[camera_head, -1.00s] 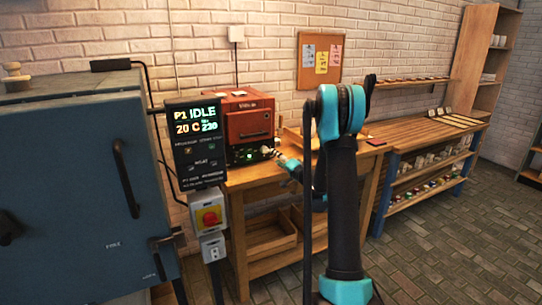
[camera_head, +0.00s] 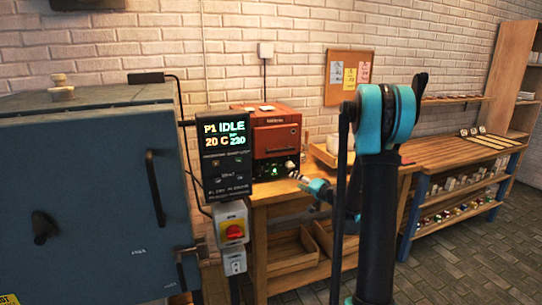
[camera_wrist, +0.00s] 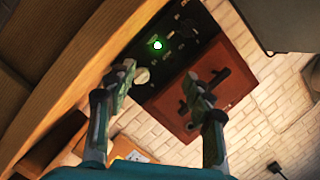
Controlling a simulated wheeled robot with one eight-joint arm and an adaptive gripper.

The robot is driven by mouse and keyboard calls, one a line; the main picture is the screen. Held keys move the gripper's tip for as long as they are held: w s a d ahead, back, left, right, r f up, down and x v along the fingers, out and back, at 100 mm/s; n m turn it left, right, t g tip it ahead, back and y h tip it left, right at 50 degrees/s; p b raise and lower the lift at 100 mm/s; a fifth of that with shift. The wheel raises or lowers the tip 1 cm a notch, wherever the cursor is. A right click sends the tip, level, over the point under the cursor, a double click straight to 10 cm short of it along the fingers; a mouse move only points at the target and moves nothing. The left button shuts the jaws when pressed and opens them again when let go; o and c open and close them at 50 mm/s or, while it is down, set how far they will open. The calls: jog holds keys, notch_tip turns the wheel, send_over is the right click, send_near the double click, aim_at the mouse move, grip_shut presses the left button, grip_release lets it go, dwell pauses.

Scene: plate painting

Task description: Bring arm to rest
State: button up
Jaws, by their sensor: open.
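My arm, black and teal, stands upright right of centre in the head view and hides part of the wooden bench. My gripper (camera_head: 299,179) points left at the small red oven, close to the bench's front edge. In the wrist view my gripper (camera_wrist: 165,100) has its two fingers spread apart, with nothing between them. The red oven (camera_head: 278,135) sits on the bench with a green light on its black lower panel. It also shows in the wrist view (camera_wrist: 202,95), tilted, beyond the fingers.
A large blue kiln (camera_head: 80,200) fills the left, its door shut. A control box (camera_head: 224,155) reading IDLE and 20 C stands beside it. The wooden bench (camera_head: 280,193) holds the oven. Shelves (camera_head: 465,185) with small pieces stand at right. Brick floor (camera_head: 450,265) is open at lower right.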

jog(key=s+a+f+n+g+h, duration=0.1)
jog(key=s+a+f+n+g, duration=0.15)
jog(key=s, duration=0.75)
jog(key=s+a+f+n+g+h, duration=0.15)
jog(key=s+g, duration=0.25)
jog(key=s, duration=0.6)
jog(key=s+d+f+g+h, duration=0.1)
jog(key=s+d+f+h, duration=0.2)
jog(key=s, duration=0.7)
jog(key=s+d+f+n+g+h, duration=0.1)
jog(key=s+d+f+g+h, duration=0.1)
jog(key=s, duration=0.8)
jog(key=shift+d+f+h, duration=0.55)
jog(key=shift+d+f, duration=0.3)
jog(key=shift+d, duration=0.2)
